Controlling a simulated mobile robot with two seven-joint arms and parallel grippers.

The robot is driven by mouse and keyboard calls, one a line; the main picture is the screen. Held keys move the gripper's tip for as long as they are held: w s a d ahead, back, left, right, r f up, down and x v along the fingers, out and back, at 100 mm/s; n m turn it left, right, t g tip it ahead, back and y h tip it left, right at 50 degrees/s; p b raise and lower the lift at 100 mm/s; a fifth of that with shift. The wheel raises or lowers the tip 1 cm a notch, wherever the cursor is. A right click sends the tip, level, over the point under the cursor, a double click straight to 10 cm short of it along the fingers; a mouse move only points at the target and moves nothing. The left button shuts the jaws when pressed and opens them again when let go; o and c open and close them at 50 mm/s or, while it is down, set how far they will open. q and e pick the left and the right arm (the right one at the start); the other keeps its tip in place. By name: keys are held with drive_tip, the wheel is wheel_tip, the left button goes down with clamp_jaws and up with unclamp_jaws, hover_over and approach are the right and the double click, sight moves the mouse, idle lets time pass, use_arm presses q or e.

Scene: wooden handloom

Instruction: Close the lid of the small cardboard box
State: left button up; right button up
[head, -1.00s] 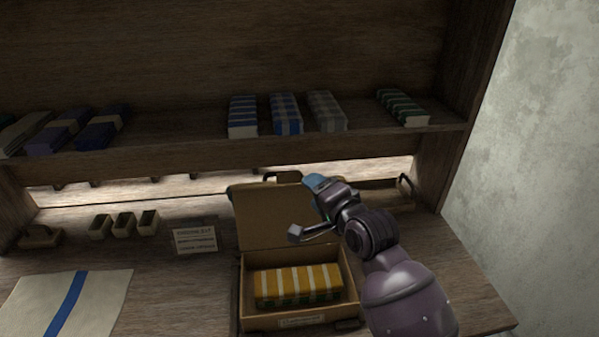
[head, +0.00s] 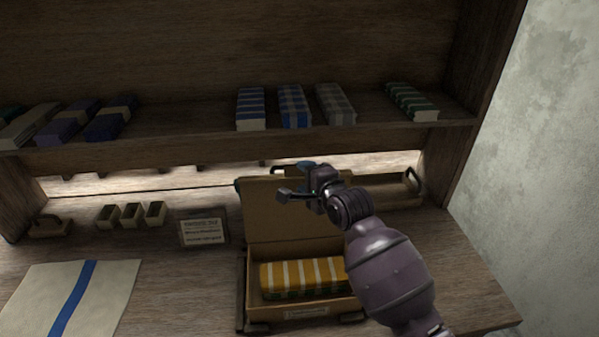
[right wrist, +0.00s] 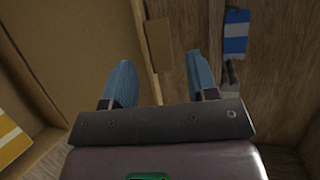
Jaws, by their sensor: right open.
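The small cardboard box (head: 285,314) stands on the wooden bench with its lid (head: 268,215) raised at the back. A yellow and white striped bundle (head: 300,276) lies inside it. My right gripper (head: 306,166) is at the lid's upper right corner, its blue fingers mostly hidden by the wrist. In the right wrist view my right gripper (right wrist: 160,78) is open with its two blue fingers apart. The lid (right wrist: 75,45) fills the left there, and its edge runs between the fingers. I cannot tell whether they touch it. My left gripper is out of view.
A shelf (head: 190,148) with striped cloth bundles spans above the bench. A framed sign (head: 203,232), several small bins (head: 131,215) and a cloth with a blue stripe (head: 75,297) lie left of the box. A tray (head: 395,194) is behind my right arm.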

sight(297, 171)
drive_tip(key=shift+x, duration=1.65)
drive_tip(key=shift+c, duration=0.4)
clamp_jaws()
